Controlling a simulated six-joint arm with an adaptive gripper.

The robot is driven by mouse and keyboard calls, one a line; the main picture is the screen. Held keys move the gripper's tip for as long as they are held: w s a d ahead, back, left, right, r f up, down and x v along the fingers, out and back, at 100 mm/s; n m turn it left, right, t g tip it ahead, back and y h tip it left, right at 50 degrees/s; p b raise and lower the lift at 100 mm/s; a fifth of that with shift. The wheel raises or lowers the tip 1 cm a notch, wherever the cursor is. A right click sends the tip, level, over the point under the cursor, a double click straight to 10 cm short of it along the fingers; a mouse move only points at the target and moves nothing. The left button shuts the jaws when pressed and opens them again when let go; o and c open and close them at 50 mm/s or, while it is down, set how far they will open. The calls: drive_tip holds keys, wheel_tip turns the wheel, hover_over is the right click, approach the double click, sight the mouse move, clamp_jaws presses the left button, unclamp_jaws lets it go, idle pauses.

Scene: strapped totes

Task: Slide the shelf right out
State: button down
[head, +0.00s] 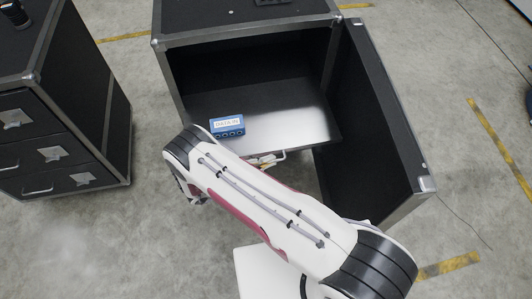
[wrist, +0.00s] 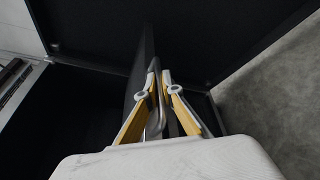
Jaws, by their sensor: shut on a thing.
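The shelf (head: 290,122) is a shiny metal plate inside the open black case, low in its opening. Its front edge reaches the mouth of the case. My gripper (head: 264,161) is at that front edge, mostly hidden behind my arm in the head view. In the wrist view my gripper (wrist: 159,88) has its yellow-lined fingers either side of a thin grey handle (wrist: 155,120) and is shut on it. The shelf shows there only as a dark edge-on panel (wrist: 142,65).
A blue box (head: 228,126) labelled "DATA IN" stands on the shelf's left front. The case door (head: 375,120) hangs open to the right. A black drawer cabinet (head: 60,130) stands at the left. Bare concrete floor lies between the two cabinets.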

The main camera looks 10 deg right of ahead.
drive_tip(key=shift+s+a+r, duration=0.15)
drive_tip(key=shift+s+r, duration=0.1)
drive_tip(key=shift+s, duration=0.25)
drive_tip(key=c, duration=2.5)
unclamp_jaws()
drive_tip(key=shift+s, duration=0.1)
drive_tip(key=shift+f, duration=0.1)
drive_tip(key=shift+v, duration=5.9)
